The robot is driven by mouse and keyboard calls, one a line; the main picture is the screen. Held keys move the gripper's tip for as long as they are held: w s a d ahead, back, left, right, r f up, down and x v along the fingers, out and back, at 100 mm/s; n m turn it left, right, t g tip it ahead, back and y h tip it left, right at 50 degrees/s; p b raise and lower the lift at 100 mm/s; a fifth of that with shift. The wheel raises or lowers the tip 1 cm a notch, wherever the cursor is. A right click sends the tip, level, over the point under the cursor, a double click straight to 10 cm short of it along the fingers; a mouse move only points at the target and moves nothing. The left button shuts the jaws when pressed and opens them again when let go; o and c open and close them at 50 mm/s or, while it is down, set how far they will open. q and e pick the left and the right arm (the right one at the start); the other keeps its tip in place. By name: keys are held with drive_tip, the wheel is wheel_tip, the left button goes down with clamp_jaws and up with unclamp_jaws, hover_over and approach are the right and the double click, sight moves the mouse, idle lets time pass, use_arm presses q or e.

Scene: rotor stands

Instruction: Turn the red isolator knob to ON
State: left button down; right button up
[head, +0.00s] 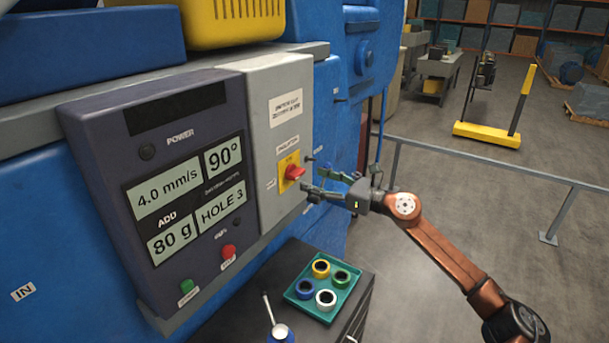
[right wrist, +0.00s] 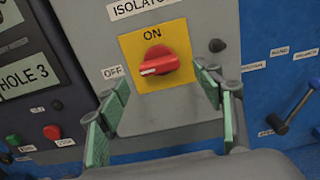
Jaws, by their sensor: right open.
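The red isolator knob (head: 294,173) sits on a yellow plate (head: 284,161) on the grey panel. In the right wrist view the knob (right wrist: 156,61) has a white mark at its left end, toward the OFF label (right wrist: 113,72). The ON label (right wrist: 152,34) is above it. My right gripper (head: 316,180) is open and empty, just right of the knob in the head view. In the right wrist view its green-padded fingers (right wrist: 163,90) stand either side of and below the knob, with gaps. My left gripper is out of view.
A dark control box (head: 165,180) with readouts, a green button (head: 187,286) and a red button (head: 228,251) is left of the panel. Below stands a cabinet with a green tray (head: 342,282) of coloured rings. A rail (head: 480,163) and open floor lie right.

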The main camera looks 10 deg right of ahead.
sight(301, 174)
drive_tip(key=shift+p+x, duration=0.35)
drive_tip(key=shift+x, duration=1.9)
drive_tip(key=shift+c, duration=0.3)
drive_tip(key=c, duration=1.1)
